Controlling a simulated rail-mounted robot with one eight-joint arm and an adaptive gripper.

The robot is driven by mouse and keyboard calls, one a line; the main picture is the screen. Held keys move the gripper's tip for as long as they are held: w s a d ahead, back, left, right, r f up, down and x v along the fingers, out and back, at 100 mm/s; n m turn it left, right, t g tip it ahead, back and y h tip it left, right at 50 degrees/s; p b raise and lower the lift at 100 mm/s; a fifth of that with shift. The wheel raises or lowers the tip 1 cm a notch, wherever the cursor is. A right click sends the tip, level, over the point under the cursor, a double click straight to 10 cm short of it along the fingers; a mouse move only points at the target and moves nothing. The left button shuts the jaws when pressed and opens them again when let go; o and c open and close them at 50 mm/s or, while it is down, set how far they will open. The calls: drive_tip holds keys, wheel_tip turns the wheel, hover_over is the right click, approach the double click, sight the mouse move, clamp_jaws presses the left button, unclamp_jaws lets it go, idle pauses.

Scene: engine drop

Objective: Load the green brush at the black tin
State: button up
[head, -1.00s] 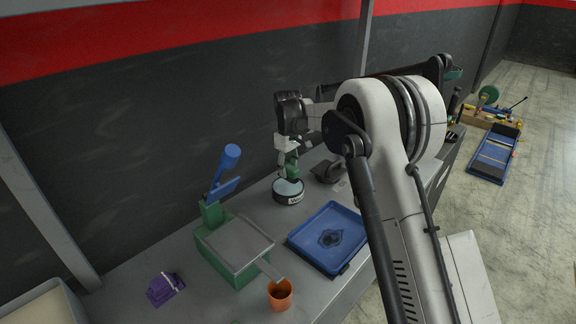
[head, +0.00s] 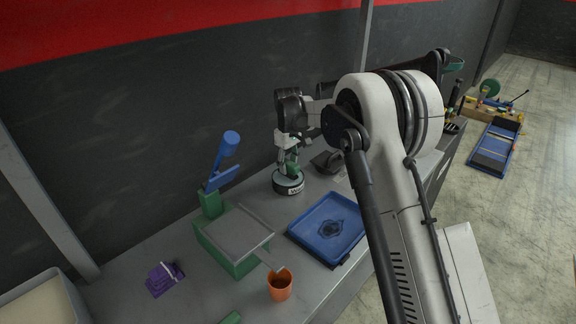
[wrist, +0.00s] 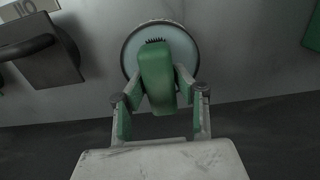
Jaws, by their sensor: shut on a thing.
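The black tin (head: 288,187) is a short round can with a white label and a pale top, standing on the grey bench against the wall. In the wrist view its pale round top (wrist: 183,44) lies beyond the brush. My gripper (head: 290,150) is above the tin. It is shut on the green brush (wrist: 157,75), with one finger on each side. The brush's dark bristles (wrist: 155,41) point over the tin's top. Whether they touch the surface inside, I cannot tell. The brush (head: 291,162) is partly hidden by my gripper in the head view.
A blue tray (head: 328,230) lies right of the green box with a grey top (head: 235,240). An orange cup (head: 280,287) stands near the front edge. A dark block (head: 327,162) sits close behind the tin. A purple object (head: 164,279) lies at left.

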drive_tip(key=shift+f+b, duration=0.6)
drive_tip(key=shift+b, duration=0.05)
idle(2.3)
drive_tip(key=shift+r+p, duration=1.1)
drive_tip(key=shift+r, duration=2.45)
